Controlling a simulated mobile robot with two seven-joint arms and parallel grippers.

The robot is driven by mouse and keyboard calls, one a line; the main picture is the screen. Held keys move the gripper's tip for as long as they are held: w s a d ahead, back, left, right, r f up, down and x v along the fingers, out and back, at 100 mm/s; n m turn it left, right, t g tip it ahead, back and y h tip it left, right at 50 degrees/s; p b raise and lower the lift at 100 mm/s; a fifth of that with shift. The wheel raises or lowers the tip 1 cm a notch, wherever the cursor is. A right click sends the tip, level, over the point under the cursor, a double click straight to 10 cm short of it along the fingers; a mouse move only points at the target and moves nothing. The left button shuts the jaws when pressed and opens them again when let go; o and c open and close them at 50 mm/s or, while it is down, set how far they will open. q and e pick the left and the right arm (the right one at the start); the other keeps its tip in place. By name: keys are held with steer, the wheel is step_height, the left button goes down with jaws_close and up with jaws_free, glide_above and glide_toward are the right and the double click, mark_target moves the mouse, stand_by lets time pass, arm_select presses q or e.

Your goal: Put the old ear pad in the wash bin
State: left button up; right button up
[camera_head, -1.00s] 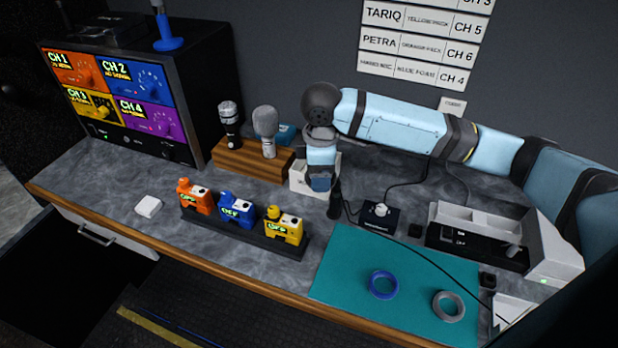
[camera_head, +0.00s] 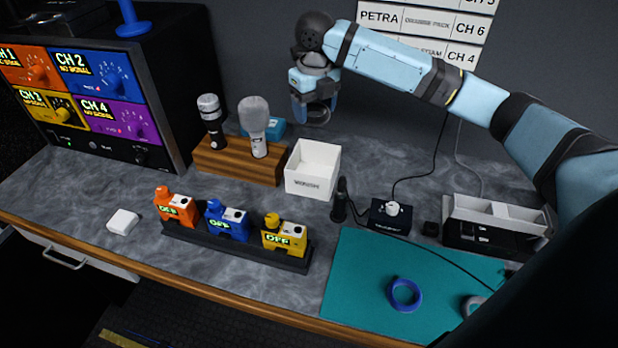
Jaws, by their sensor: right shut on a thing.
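The wash bin (camera_head: 312,180) is a small white open-topped box with a dark label on its front. It stands on the grey counter, right of the wooden microphone block, and looks empty from here. My right gripper (camera_head: 314,100) is raised above the bin, against the dark wall. It is shut on a dark ring-shaped thing (camera_head: 318,115), which looks like the old ear pad; the fingers hide part of it. A blue ring (camera_head: 404,294) and a grey ring (camera_head: 472,305) lie on the teal mat (camera_head: 365,265). My left gripper is not in view.
Two microphones stand in the wooden block (camera_head: 238,162) left of the bin. A dark upright object (camera_head: 339,200) and a small black box with a knob (camera_head: 390,215) stand to its right. Coloured packs (camera_head: 228,221) sit in a rack in front.

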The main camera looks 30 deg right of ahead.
mark_target(314, 172)
steer(key=shift+d+f, duration=0.1)
steer(key=shift+f, duration=0.05)
steer(key=shift+n, duration=0.3)
step_height(314, 172, down, 20)
steer(key=shift+r+b, duration=0.2)
steer(key=shift+b, duration=0.2)
steer(key=shift+f, duration=0.1)
steer(key=o, duration=0.6)
step_height(314, 172, up, 12)
steer(key=shift+r, duration=0.15)
stand_by(0.3)
